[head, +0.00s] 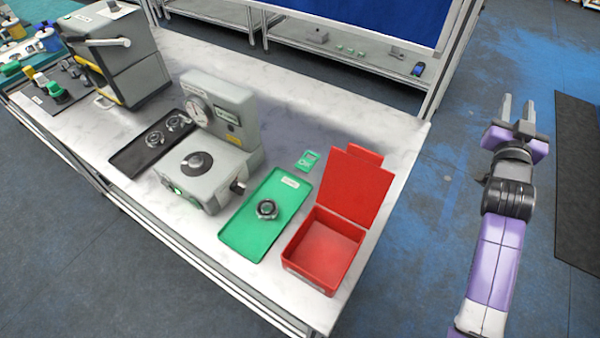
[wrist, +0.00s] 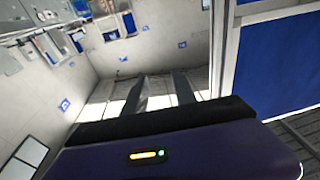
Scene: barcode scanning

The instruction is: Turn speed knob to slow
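A grey machine (head: 215,165) with a round dial gauge (head: 199,110) stands on the white table. A dark round piece (head: 197,161) sits on its base, and a small dark knob (head: 238,187) sticks out of its right side. I cannot read any speed marking, so I cannot tell which part is the speed knob or how it is set. My gripper (head: 518,110) is raised to the right of the table, far from the machine. Its two fingers are apart with nothing between them. In the wrist view the gripper (wrist: 160,90) points at walls and windows.
A green tray (head: 240,236) with a metal part (head: 267,209) and an open red box (head: 297,258) lie right of the machine. A black tray (head: 125,163) with round parts lies left. A larger grey machine (head: 125,60) stands farther left.

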